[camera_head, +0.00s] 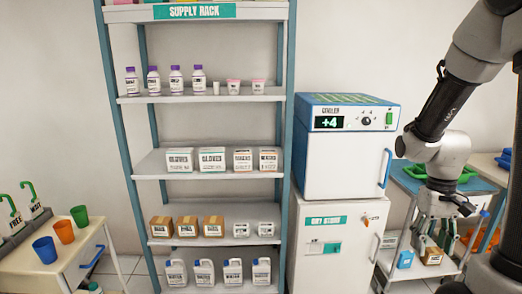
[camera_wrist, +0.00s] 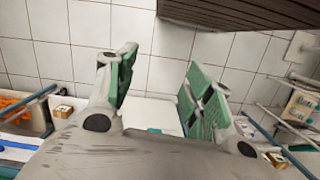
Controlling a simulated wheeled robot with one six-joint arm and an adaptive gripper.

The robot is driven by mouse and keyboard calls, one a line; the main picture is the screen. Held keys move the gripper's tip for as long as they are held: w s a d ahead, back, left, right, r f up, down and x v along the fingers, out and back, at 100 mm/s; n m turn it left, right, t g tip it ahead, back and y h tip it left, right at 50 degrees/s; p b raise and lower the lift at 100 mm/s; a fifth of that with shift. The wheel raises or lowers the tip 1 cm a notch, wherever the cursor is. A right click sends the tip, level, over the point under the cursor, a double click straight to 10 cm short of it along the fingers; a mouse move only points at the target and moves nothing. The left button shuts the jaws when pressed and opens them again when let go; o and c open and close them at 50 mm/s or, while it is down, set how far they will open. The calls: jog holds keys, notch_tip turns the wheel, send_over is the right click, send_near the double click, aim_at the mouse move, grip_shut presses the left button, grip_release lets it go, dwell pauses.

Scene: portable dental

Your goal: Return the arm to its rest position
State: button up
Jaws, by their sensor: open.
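My arm reaches in from the upper right of the head view and bends down. My gripper (camera_head: 434,236) hangs at its end in front of the trolley at the right. In the wrist view the gripper (camera_wrist: 160,75) shows two green-padded fingers spread wide apart. Nothing is held between them; tiled floor and a white surface show in the gap. In the head view a small brown box (camera_head: 432,257) appears just below the fingertips. I cannot tell how far apart they are.
The supply rack (camera_head: 223,98) stands at centre with bottles and boxes. The white and blue cooler (camera_head: 340,165) sits on the dry store cabinet (camera_head: 326,262), left of my gripper. A blue-topped trolley (camera_head: 408,180) is behind my gripper. A cart (camera_head: 40,278) with cups is far left.

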jog(key=s+a+r+t, duration=0.3)
jog(key=s+r, duration=0.1)
jog(key=r, duration=0.5)
jog(key=s+a+r+n+t, duration=0.1)
jog(key=s+a+r+t, duration=0.2)
jog(key=r, duration=0.5)
jog(key=shift+s+a+r, duration=0.3)
jog(key=shift+s+r, duration=0.1)
jog(key=shift+s, duration=0.5)
